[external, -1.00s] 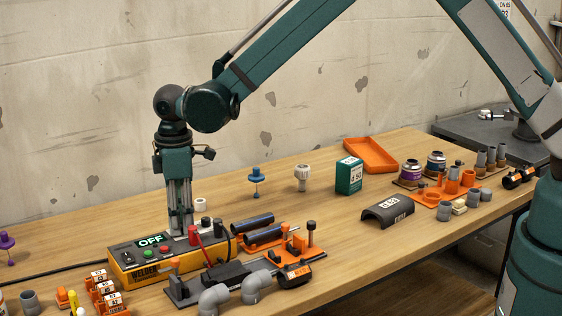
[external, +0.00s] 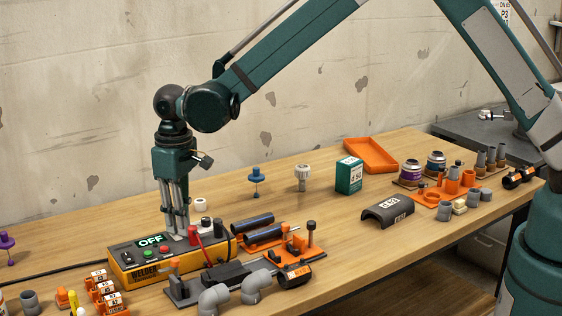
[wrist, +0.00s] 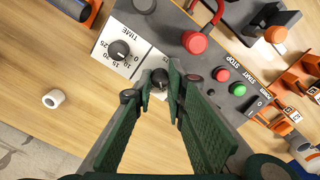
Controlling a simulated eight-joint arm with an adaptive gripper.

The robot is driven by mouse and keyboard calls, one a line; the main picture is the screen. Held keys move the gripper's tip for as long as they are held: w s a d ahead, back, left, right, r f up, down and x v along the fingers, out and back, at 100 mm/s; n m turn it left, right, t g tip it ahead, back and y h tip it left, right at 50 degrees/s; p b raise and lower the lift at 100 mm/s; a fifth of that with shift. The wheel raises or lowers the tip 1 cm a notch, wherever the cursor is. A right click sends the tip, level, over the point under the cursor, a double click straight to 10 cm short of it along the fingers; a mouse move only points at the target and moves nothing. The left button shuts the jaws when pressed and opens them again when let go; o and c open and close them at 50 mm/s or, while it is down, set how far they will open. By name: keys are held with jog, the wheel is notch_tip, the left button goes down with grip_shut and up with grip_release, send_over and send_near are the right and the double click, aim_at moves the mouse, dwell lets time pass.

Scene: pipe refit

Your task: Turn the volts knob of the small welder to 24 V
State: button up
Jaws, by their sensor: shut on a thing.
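The small welder (external: 190,260) is a yellow-orange box with a grey top panel at the left of the bench. Its display (external: 152,240) reads OFF. My gripper (external: 178,231) points straight down at the panel, and its fingers hide the knob in the external view. In the wrist view my gripper (wrist: 158,84) is shut on a dark round knob (wrist: 159,76), which looks like the volts knob. The fingers cover most of its scale, so its setting cannot be read. The dark TIME knob (wrist: 118,50) sits beside it on a white scale.
Red button (wrist: 222,74) and green button (wrist: 238,88) are close to the fingers. A red plug and cable (wrist: 196,41) rise from the panel. Black pipes (external: 258,222) and an orange clamp fixture (external: 298,268) stand to the right. A white roll (wrist: 54,98) lies on bare bench.

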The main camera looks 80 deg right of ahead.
jog(key=shift+m, duration=0.3)
jog(key=o, duration=0.9)
jog(key=shift+r, duration=6)
jog(key=shift+r, duration=0.1)
